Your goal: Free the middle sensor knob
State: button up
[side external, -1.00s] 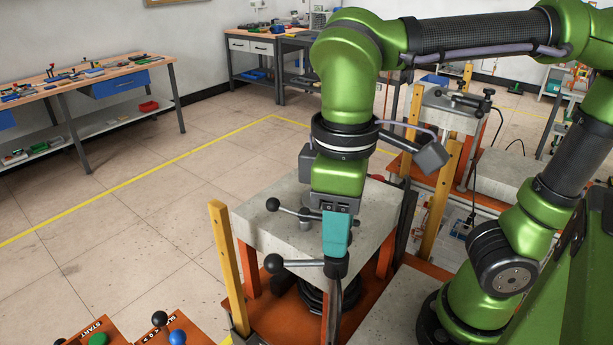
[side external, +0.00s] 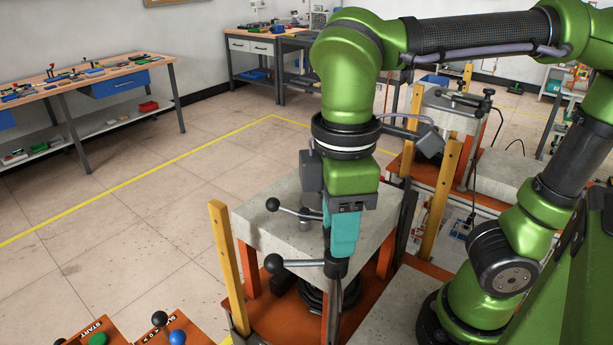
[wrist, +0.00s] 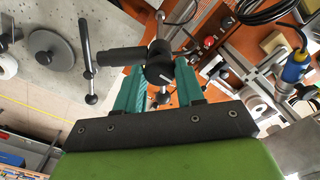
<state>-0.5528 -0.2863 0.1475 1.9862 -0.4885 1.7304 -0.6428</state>
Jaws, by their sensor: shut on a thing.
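My gripper (side external: 338,255) points down at the front corner of the grey block, beside the lower lever. In the wrist view its teal fingers (wrist: 158,72) stand on either side of a round black knob (wrist: 160,72) and are shut on it. A thick black cylinder (wrist: 121,57) sticks out to the left of this knob. The side view shows the lower lever's black ball (side external: 273,263), with its rod running to a dark hub under the fingertips. The fingers hide much of the knob there, and I cannot tell how loose it is.
An upper lever with a black ball (side external: 272,204) lies over the grey block (side external: 265,228), close left of my gripper. A yellow post (side external: 227,265) stands at the left. START and other control boxes (side external: 95,335) are at the front. A cable (wrist: 250,13) shows in the wrist view.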

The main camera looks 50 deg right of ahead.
jog(key=o, duration=1)
jog(key=shift+o, duration=0.2)
notch_tip(320, 180, up, 17)
jog(key=w+d+f+m+t, duration=0.1)
jog(key=d+f+m+t, duration=0.1)
jog(key=d+f+m, duration=0.2)
jog(key=w+d+f+m+t+y, duration=0.1)
jog(key=w+d+f+m+t, duration=0.1)
jog(key=d+f+m, duration=0.3)
jog(key=w+d+f+m+t+y, duration=0.1)
jog(key=w+d+f+m+t, duration=0.1)
jog(key=f, duration=0.9)
jog(key=shift+d+f+m+t, duration=0.2)
jog(key=shift+d+m+t, duration=0.4)
jog(key=shift+d+m, duration=0.7)
